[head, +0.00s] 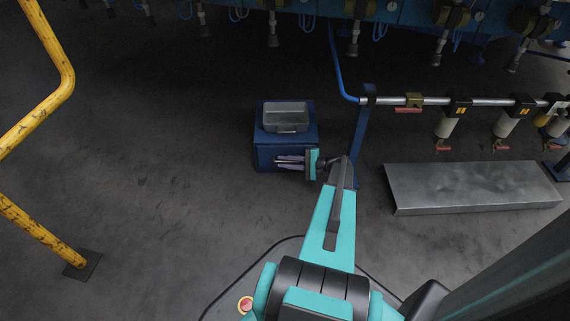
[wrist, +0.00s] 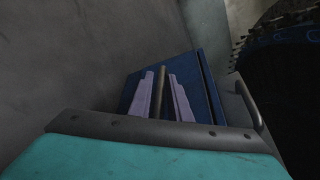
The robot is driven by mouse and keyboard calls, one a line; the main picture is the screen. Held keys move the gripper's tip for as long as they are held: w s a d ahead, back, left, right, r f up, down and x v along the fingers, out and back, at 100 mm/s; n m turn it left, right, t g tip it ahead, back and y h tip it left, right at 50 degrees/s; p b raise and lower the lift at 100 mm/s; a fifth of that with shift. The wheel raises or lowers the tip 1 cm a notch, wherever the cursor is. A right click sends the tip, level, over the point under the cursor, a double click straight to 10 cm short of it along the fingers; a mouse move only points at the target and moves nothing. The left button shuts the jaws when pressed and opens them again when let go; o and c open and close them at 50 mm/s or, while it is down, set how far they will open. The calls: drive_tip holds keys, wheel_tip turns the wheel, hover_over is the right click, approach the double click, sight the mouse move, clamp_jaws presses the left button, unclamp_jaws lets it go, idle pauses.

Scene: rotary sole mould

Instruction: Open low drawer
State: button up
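A small dark blue drawer cabinet (head: 265,146) stands on the floor in the middle of the head view. Its blue front face also shows in the wrist view (wrist: 206,103). My gripper (head: 279,162) is low at the cabinet's front, with its fingers pointing left in the head view. In the wrist view my gripper (wrist: 160,76) has its two lavender fingers apart, one on each side of a brownish bar handle (wrist: 160,92). I cannot tell whether either finger touches the bar. The drawer's outline is not clear; it looks closed.
A grey metal box (head: 286,116) sits on top of the cabinet. A blue post (head: 362,140) with a pipe rail stands just right of it, and a low metal platform (head: 470,187) lies further right. A yellow railing (head: 40,232) is at left. The floor between is clear.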

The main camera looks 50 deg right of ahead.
drive_tip(key=shift+c, duration=0.4)
clamp_jaws()
drive_tip(key=shift+a, duration=0.2)
drive_tip(key=s+a+p, duration=0.3)
drive_tip(key=s+a, duration=1.1)
drive_tip(key=s, duration=0.1)
drive_tip(key=shift+a, duration=0.2)
drive_tip(key=shift+f, duration=0.1)
drive_tip(key=shift+o, duration=0.4)
unclamp_jaws()
drive_tip(key=shift+w, duration=0.1)
